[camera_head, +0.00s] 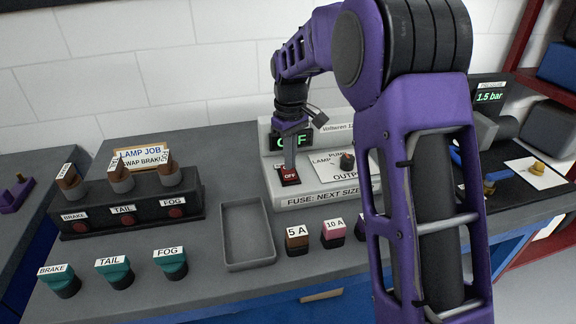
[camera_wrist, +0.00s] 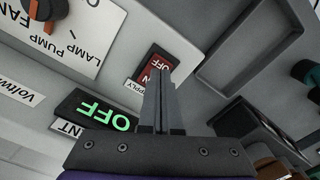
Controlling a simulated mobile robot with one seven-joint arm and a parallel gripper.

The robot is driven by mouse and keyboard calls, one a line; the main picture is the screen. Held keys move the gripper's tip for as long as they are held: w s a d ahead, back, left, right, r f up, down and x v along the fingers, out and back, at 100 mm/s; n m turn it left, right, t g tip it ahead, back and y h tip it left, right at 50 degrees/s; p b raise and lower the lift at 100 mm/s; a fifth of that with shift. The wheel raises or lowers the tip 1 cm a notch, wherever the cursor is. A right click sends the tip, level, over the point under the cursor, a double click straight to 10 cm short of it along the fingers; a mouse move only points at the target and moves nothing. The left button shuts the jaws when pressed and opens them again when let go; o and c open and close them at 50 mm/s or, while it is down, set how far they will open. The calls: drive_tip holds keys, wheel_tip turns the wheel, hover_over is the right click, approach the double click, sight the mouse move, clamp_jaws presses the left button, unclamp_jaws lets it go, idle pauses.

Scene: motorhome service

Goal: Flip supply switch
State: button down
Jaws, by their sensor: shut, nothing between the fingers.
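The supply switch (camera_head: 290,177) is a red rocker with an OFF mark on the front left of the pale power supply unit (camera_head: 315,199). It also shows in the wrist view (camera_wrist: 161,60), partly hidden by my fingers. My gripper (camera_head: 290,165) points down over the switch with its fingers shut and empty. In the wrist view the fingertips (camera_wrist: 157,78) overlap the switch's near edge; I cannot tell whether they touch it. The green display (camera_head: 301,142) behind my gripper is partly covered; in the wrist view the display (camera_wrist: 106,116) reads OFF.
A selector knob (camera_head: 347,161) is right of the switch. An empty grey tray (camera_head: 247,262) and fuses (camera_head: 297,239) stand in front of the unit. A black lamp box (camera_head: 130,214) with bulbs is at left, with several teal-capped bulbs (camera_head: 113,270) before it.

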sight(290, 175)
wheel_tip(290, 175, up, 2)
drive_tip(key=shift+r+p, duration=0.25)
drive_tip(key=shift+p, duration=0.35)
drive_tip(key=shift+r, duration=1)
